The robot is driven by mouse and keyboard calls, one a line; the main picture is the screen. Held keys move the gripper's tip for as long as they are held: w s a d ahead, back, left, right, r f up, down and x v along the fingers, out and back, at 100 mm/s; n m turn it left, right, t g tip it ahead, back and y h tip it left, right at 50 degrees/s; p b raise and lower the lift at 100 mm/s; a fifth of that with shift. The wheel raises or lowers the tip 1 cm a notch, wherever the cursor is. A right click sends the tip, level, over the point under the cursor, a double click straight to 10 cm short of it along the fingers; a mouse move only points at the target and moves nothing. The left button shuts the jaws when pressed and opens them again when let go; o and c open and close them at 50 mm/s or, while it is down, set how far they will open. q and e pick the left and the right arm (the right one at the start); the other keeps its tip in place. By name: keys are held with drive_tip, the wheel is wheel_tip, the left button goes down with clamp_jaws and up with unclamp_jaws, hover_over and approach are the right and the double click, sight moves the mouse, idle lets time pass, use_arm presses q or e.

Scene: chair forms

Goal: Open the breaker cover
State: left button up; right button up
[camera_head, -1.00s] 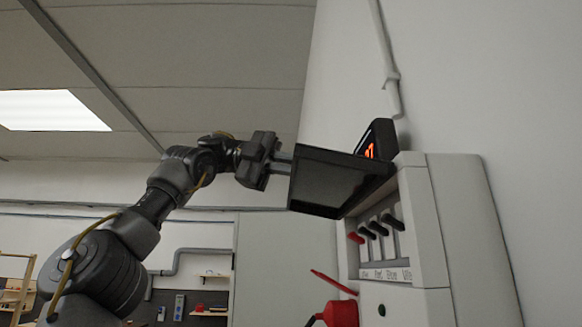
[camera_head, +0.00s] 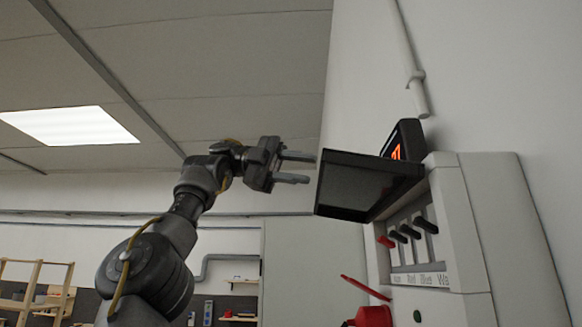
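The dark breaker cover (camera_head: 360,184) is swung up and stands out from the top of the pale breaker box (camera_head: 465,240) on the right. Below it the breaker switches (camera_head: 412,232), one red and several dark, are exposed. My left gripper (camera_head: 300,168) is just left of the cover's outer edge. Its two fingers are spread apart with nothing between them, and a small gap shows between the fingertips and the cover. My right gripper is not in view.
A small display with orange digits (camera_head: 404,141) stands on top of the box. A red plug or connector (camera_head: 373,316) is at the box's lower left. A conduit (camera_head: 408,60) runs up the wall.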

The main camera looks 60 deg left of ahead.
use_arm(q)
drive_tip(key=shift+v, duration=1.15)
drive_tip(key=shift+s+a, duration=0.1)
